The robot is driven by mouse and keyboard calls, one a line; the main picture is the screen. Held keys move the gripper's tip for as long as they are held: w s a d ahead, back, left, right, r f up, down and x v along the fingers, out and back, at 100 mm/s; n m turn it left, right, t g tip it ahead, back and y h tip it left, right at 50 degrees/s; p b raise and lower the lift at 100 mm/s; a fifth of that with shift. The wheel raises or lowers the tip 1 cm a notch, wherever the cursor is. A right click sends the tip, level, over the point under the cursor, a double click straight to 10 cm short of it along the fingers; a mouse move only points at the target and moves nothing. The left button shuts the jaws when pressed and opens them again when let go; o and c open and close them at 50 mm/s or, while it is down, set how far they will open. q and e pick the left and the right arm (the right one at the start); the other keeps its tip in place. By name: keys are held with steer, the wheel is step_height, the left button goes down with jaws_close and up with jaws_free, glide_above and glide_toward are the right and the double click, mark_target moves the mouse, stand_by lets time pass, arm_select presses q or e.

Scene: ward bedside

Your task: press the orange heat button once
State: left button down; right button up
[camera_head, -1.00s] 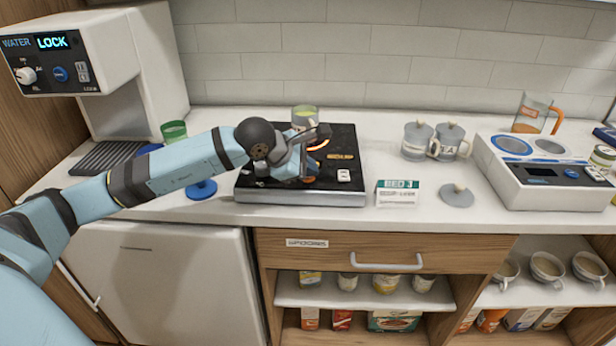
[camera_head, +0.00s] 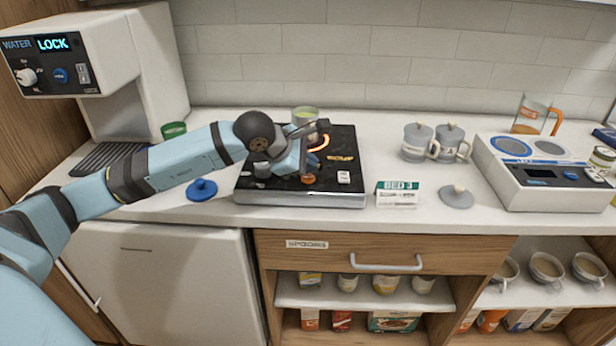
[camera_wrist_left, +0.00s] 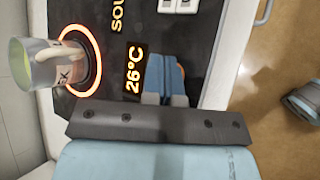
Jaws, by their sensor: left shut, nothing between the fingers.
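The orange heat button (camera_head: 308,179) is at the front of the black hob (camera_head: 270,197). In the left wrist view only an orange sliver (camera_wrist_left: 181,70) shows beside my fingers. My left gripper (camera_head: 303,166) is shut and empty, pointing down just behind and above the button. Its blue fingers also show in the left wrist view (camera_wrist_left: 164,68); whether they touch anything is unclear. A ring (camera_wrist_left: 96,62) on the hob glows orange, and a display (camera_wrist_left: 133,70) reads 26°C.
A cup (camera_wrist_left: 38,65) stands at the glowing ring. Two lidded mugs (camera_head: 417,143) stand further right.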

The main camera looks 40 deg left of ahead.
mark_target(308, 179)
arm_select(q)
steer(key=shift+r+p, duration=1.05)
steer(key=shift+r, duration=1.5)
